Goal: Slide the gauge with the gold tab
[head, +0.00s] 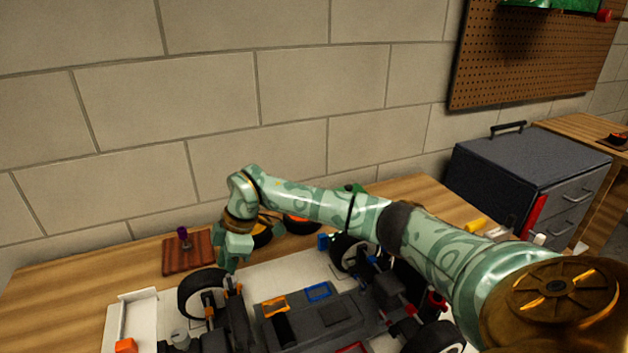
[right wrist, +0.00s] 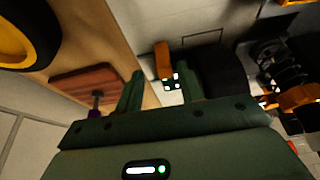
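My right arm reaches across the head view from the right. Its gripper (head: 226,262) points down behind the black front-left wheel (head: 200,290) of the racecar (head: 330,318). In the right wrist view the gripper (right wrist: 161,80) has its fingers apart. A gold-orange tab (right wrist: 162,58) shows between and beyond the fingers, with a small white-dotted piece at its lower end. I cannot tell whether a finger touches it. No separate gauge can be made out with certainty. My left gripper is not in view.
A wooden board (head: 175,262) with a purple-topped knob (head: 183,234) lies left of the gripper. Loose yellow-rimmed wheels (head: 263,236) lie behind the arm. A white tray (head: 116,320) and an orange block (head: 126,346) are at front left. A grey drawer cabinet (head: 520,170) stands right.

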